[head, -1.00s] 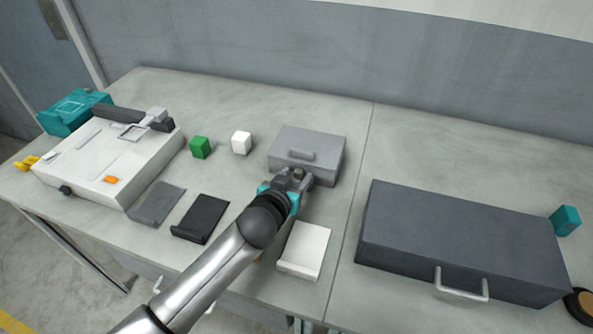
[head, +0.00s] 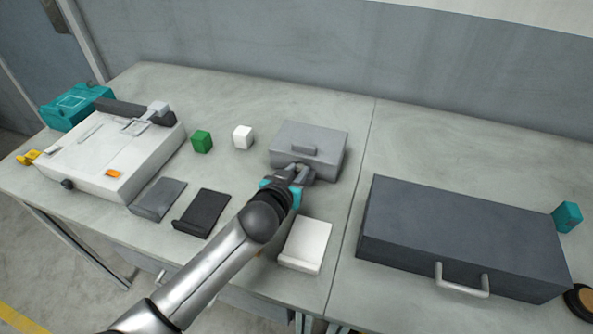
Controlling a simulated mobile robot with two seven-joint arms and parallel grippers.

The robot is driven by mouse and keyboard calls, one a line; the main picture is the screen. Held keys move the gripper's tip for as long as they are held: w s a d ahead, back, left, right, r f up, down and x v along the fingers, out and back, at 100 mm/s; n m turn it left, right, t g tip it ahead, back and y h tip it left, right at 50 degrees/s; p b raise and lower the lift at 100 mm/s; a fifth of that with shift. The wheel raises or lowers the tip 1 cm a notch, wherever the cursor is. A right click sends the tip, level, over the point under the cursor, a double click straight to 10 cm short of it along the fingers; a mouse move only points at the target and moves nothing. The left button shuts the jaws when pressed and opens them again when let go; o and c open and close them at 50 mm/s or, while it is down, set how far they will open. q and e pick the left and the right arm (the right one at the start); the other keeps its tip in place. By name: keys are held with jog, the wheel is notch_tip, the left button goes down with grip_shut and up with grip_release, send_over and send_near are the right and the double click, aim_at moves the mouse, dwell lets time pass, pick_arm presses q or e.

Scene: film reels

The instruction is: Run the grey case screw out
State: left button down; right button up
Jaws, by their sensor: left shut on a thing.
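The grey case (head: 318,136) is a small light-grey box with a raised bar on its lid, in the middle of the bench. My left gripper (head: 299,172) is at the front face of this case, its fingers shut on a small part there. I take that part to be the case screw; the fingers hide it, so I cannot tell how far it sticks out. My right gripper is not in view.
A large dark grey case (head: 462,235) with a handle stands to the right. A white stand (head: 305,242), a black stand (head: 202,212) and a grey stand (head: 158,198) lie in front. Green (head: 202,142) and white (head: 243,137) cubes stand left, beside a white machine (head: 105,155).

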pick_arm(q)
jog(key=shift+d+n+t+y+b, duration=0.3)
jog(key=shift+n+y+b, duration=0.1)
jog(key=shift+n+y, duration=0.25)
jog(key=shift+d+r+n+y+b, duration=0.1)
jog(key=shift+n+y+b, duration=0.8)
jog(key=shift+y, duration=0.25)
jog(key=c, duration=0.7)
grip_release()
